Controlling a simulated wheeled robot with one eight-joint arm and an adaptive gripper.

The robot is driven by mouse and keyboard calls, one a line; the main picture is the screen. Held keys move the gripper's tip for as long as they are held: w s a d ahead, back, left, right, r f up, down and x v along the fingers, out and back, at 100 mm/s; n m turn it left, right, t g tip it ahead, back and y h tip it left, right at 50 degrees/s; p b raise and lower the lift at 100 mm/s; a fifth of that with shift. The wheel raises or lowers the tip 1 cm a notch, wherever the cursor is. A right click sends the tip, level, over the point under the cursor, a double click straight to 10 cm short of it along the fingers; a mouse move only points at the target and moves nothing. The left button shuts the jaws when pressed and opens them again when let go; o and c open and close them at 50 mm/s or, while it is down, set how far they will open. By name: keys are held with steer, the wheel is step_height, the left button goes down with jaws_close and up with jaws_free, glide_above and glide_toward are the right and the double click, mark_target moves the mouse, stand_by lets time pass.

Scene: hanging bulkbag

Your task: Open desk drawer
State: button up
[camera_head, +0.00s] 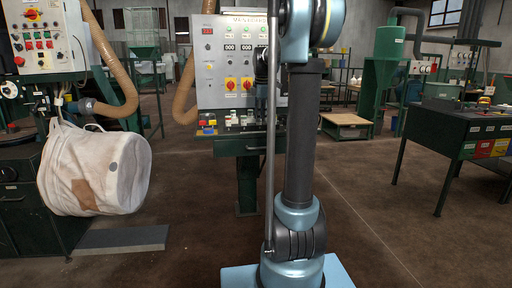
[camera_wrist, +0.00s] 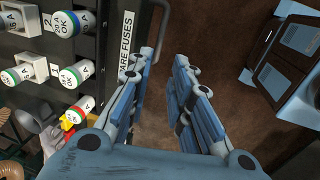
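A green desk (camera_head: 258,146) stands below the grey control cabinet (camera_head: 221,66) in the middle of the head view. My arm hides its right side. In the wrist view, a dark panel (camera_wrist: 112,20) labelled SPARE FUSES carries several fuses. A thin, bent metal handle (camera_wrist: 164,24) sticks out beside the label at the top. My gripper (camera_wrist: 164,57) has its fingers apart with bare floor visible between them, and it holds nothing. In the picture the handle is just above the fingertips, and I cannot tell the depth between them. The gripper cannot be made out in the head view.
A white bulk bag (camera_head: 95,170) hangs at the left beside a second control box (camera_head: 38,38). Another dark green desk (camera_head: 455,140) stands at the right. In the wrist view, red and yellow parts (camera_wrist: 71,119) lie close to the left finger.

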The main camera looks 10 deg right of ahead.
mark_target(258, 148)
steer(key=w+f, duration=0.1)
steer(key=f, duration=0.4)
steer(key=w+f, duration=0.1)
steer(key=f, duration=0.4)
steer(key=w+f, duration=0.1)
steer(key=f, duration=0.4)
steer(key=shift+a+f, duration=0.15)
steer(key=shift+f, duration=0.1)
